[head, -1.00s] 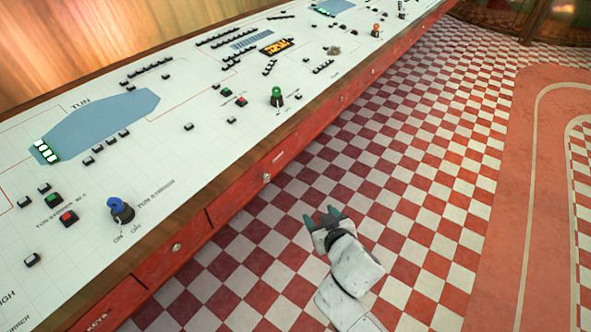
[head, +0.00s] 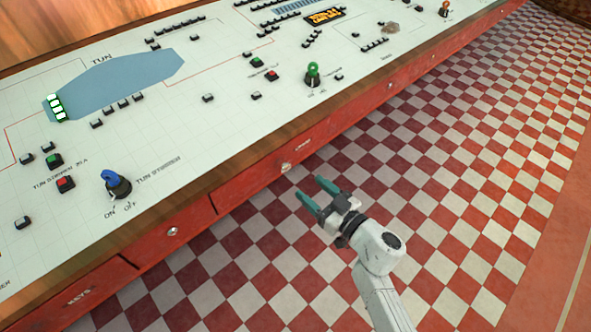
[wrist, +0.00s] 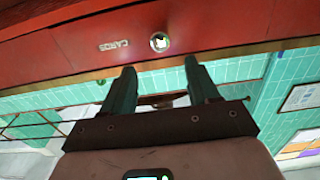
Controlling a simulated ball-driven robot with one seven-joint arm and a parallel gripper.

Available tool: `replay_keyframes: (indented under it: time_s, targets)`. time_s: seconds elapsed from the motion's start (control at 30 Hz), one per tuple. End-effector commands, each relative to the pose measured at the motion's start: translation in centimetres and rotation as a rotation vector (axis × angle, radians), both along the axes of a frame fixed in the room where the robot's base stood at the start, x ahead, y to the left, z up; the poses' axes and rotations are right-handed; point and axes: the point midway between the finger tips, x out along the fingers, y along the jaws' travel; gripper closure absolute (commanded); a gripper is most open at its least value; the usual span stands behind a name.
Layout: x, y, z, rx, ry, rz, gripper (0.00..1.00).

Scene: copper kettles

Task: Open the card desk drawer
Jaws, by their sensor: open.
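The card desk drawer (head: 250,185) is a red front under the desk's wooden edge, with a small round metal knob (head: 285,167) and a label. It looks shut, flush with the desk. In the wrist view the drawer front (wrist: 80,45) bears an upside-down "CARDS" label beside the knob (wrist: 159,42). My gripper (head: 310,188) is open and empty, its two green fingers pointing at the drawer, a short way from the knob. In the wrist view the knob lies ahead of the gap between my fingertips (wrist: 159,66), apart from both.
The long white control desk (head: 160,115) carries several buttons, a blue switch (head: 112,183) and a green switch (head: 313,74). A neighbouring drawer with its own knob (head: 172,231) and a KEYS drawer (head: 78,298) are at the lower left. The checkered floor (head: 420,190) is clear.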

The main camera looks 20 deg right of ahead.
Motion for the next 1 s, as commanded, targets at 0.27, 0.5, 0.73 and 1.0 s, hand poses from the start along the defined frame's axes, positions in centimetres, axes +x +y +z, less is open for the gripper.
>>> replay_keyframes:
  time_s: [0.27, 0.5, 0.73, 1.0]
  targets:
    - [5.0, 1.6, -0.2, -0.001, -0.003, 0.002, 0.4]
    - [7.5, 2.4, -0.1, -0.002, -0.001, 0.0, 0.4]
    - [8.1, 2.6, 0.0, -0.001, 0.001, -0.001, 0.4]
    - [8.0, 2.6, 0.0, -0.001, 0.001, -0.001, 0.51]
